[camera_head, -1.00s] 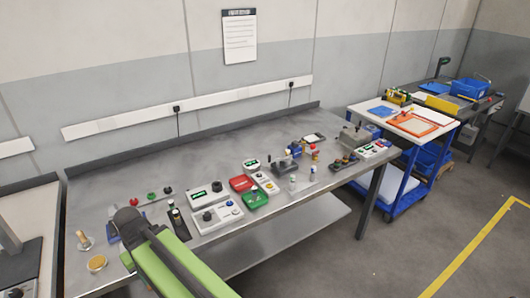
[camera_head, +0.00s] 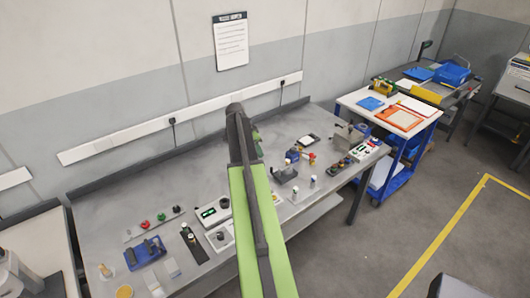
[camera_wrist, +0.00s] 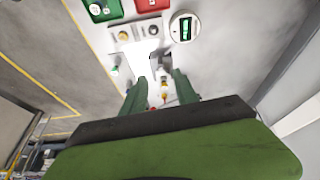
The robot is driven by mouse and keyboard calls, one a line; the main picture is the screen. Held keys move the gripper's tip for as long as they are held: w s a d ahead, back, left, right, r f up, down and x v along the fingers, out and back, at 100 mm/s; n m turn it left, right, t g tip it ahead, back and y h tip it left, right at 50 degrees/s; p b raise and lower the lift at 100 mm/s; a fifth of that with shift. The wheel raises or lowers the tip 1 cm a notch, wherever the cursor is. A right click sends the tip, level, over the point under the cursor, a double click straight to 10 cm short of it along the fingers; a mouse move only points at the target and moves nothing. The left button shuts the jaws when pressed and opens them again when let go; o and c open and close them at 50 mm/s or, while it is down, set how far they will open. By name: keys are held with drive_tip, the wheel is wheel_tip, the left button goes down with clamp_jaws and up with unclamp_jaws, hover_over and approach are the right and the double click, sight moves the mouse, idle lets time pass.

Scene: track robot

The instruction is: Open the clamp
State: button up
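My gripper (camera_head: 256,136) is at the end of my raised green arm, above the back middle of the bench in the head view. In the wrist view its two dark green fingers (camera_wrist: 160,78) stand apart with nothing held between them. A small grey device with an upright dark part (camera_head: 285,174), which looks like the clamp, stands on the bench to the right of my arm. I cannot tell from its shape whether it is open or shut. My arm hides part of the bench behind it.
The grey bench (camera_head: 120,198) carries a blue rack (camera_head: 145,254), a control box (camera_head: 212,212) and another grey fixture (camera_head: 350,135). The wrist view shows a red bin (camera_wrist: 152,5), a green bin (camera_wrist: 103,10) and a round meter (camera_wrist: 184,27). A blue cart (camera_head: 385,170) stands at right.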

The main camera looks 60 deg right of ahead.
drive_tip(key=d, duration=0.2)
drive_tip(key=b, duration=1.6)
approach(272, 168)
drive_tip(key=shift+m, duration=0.4)
drive_tip(key=x, duration=1)
drive_tip(key=shift+w+f, duration=0.25)
drive_tip(key=shift+r, duration=0.1)
clamp_jaws()
drive_tip(key=shift+s+d, duration=0.15)
